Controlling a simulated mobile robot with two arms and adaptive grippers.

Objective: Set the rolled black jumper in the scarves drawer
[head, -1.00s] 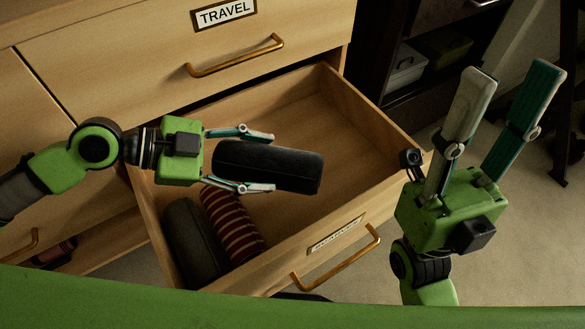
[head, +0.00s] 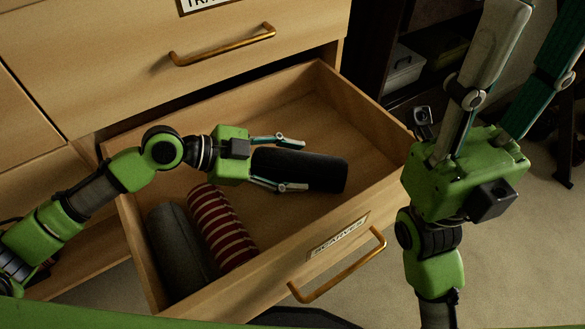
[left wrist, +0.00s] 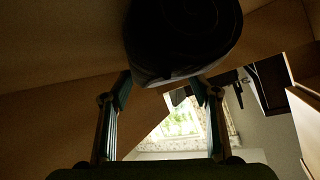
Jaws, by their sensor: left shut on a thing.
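The rolled black jumper (head: 318,171) is held by my left gripper (head: 279,163), whose fingers lie on either side of its left end. The roll is over the open scarves drawer (head: 350,222), towards its right half; I cannot tell whether it touches the drawer floor. Its dark coiled end fills the top of the left wrist view (left wrist: 184,35), between the fingers (left wrist: 162,105). The drawer front bears a label reading SCARVES (head: 338,236). My right gripper (head: 535,35) points up at the right, fingers apart and empty, beyond the drawer's right side.
A grey roll (head: 180,250) and a red-and-white striped roll (head: 221,228) lie side by side in the drawer's left part. The drawer's back middle is bare. A closed drawer (head: 120,70) with a brass handle (head: 222,45) is above. Dark shelves (head: 385,45) stand at the back right.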

